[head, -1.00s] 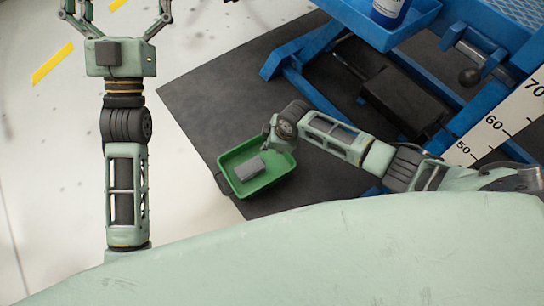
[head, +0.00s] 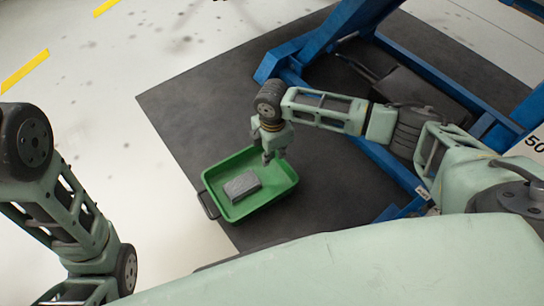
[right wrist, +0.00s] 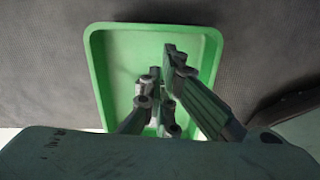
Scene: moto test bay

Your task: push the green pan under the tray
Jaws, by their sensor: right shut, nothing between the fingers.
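The green pan (head: 248,212) is a shallow rectangular tray with a dark handle at its left end. It lies on the dark mat, its handle end by the mat's left edge. A grey block (head: 242,186) lies in it. My right gripper (head: 269,160) points down at the pan's far inner side, shut and empty. In the right wrist view its fingers (right wrist: 165,75) are over the pan's floor (right wrist: 125,65); contact is unclear. The blue tray is out of view now; only the blue stand (head: 320,45) shows. My left gripper is out of view.
The dark mat (head: 210,110) has clear room between the pan and the blue stand. A dark low unit (head: 425,85) sits within the stand's frame. Pale floor with yellow marks (head: 25,70) lies to the left.

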